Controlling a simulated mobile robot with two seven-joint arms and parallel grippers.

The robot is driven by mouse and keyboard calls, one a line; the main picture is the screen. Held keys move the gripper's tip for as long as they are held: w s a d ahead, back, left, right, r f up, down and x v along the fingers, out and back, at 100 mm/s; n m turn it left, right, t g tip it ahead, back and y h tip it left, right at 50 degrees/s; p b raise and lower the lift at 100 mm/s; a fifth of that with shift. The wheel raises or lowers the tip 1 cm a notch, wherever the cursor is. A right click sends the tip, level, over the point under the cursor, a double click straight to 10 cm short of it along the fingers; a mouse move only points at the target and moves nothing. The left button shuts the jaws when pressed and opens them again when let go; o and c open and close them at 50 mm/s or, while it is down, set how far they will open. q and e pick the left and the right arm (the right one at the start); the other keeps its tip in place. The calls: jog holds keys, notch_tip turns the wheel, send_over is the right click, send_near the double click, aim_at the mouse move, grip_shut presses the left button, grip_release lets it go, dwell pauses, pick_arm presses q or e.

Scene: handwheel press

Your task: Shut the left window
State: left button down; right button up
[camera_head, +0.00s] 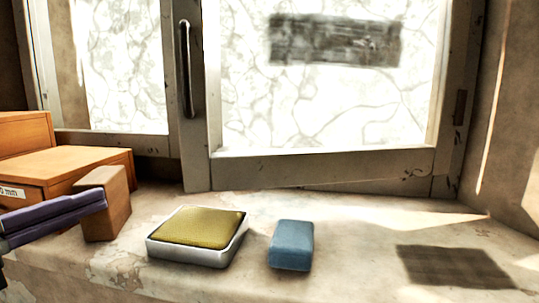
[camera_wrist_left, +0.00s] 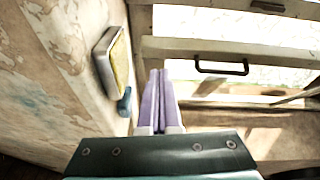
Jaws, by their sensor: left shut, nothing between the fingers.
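The left window (camera_head: 122,68) is a bright patterned pane in a worn grey frame at the upper left of the head view. A grey stile with a dark upright handle (camera_head: 185,70) stands between it and the wider right window (camera_head: 325,105). I cannot tell how far the left window stands open, or which sash the stile belongs to. A dark handle (camera_wrist_left: 221,68) on a pale rail shows in the wrist view. My left gripper (camera_head: 104,198) has purple fingers, shut and empty, in front of a brown block. The fingers show in the wrist view (camera_wrist_left: 158,95), apart from the handle.
On the stone sill are a brown block (camera_head: 118,205), a silver tray (camera_head: 195,257) with a yellow-green pad (camera_head: 200,227) and a blue block (camera_head: 291,245). Wooden boxes (camera_head: 90,165) stand at the left. The sill right of the blue block is mostly clear.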

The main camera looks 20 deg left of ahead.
pick_arm(q)
jog(key=d+m+h, duration=0.1)
jog(key=m+h, duration=0.2)
jog(key=p, duration=0.3)
send_near(192, 161)
jog(key=w+d, duration=0.1)
jog(key=d, duration=0.1)
jog(key=w+d, duration=0.1)
jog(key=shift+w+d+r, duration=0.25)
jog(key=shift+w, duration=0.1)
jog(key=shift+w+a+f, duration=0.15)
jog(key=shift+w+a, duration=0.65)
jog(key=shift+w, duration=0.15)
jog(key=shift+w+a, duration=0.35)
jog(key=shift+w, duration=0.15)
